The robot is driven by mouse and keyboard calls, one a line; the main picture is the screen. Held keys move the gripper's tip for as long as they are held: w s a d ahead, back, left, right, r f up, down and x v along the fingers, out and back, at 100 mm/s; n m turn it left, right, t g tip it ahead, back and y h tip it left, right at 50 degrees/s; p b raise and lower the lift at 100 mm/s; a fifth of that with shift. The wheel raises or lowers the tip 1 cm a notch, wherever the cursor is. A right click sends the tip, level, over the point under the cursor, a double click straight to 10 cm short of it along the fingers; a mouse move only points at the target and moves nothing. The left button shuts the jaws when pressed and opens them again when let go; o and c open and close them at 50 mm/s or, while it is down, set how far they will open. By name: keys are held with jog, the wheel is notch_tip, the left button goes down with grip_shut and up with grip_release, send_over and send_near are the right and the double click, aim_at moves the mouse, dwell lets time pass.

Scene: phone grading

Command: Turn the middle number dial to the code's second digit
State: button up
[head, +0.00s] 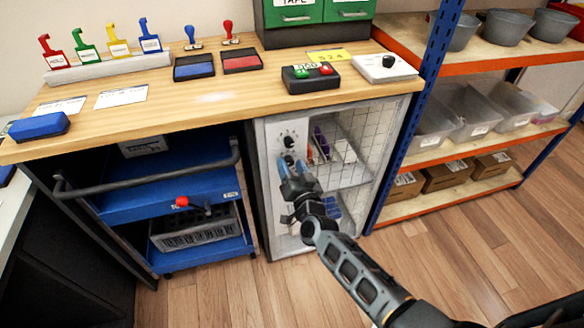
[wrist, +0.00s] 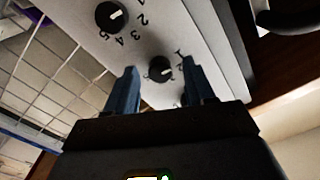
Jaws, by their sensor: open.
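A pale dial panel (head: 277,130) is on the left front of the mesh cabinet under the bench. The top dial (head: 288,141) is black with a white mark. The middle dial (head: 289,160) is just below it, close to my gripper (head: 294,170). In the wrist view my gripper (wrist: 161,70) is open, with one finger on each side of the middle dial (wrist: 160,68). I cannot tell whether the fingers touch it. The lower dial (wrist: 110,15) shows with digits beside it. The middle dial's setting is too small to read surely.
A yellow card (head: 327,55) lies on the bench behind a black box (head: 310,77) with green and red buttons; its writing is too small to read surely. Wire mesh (wrist: 55,70) is beside the panel. A blue cart (head: 170,203) stands left, a shelf rack (head: 440,145) right.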

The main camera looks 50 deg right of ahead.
jog(key=shift+c, duration=0.2)
grip_shut()
dwell(0.3)
jog(key=m+b, duration=0.2)
jog(key=m, duration=0.2)
jog(key=shift+f, duration=0.1)
jog(key=shift+m+b, duration=0.65)
jog(key=shift+m, duration=1.35)
jog(key=shift+o, duration=0.2)
grip_release()
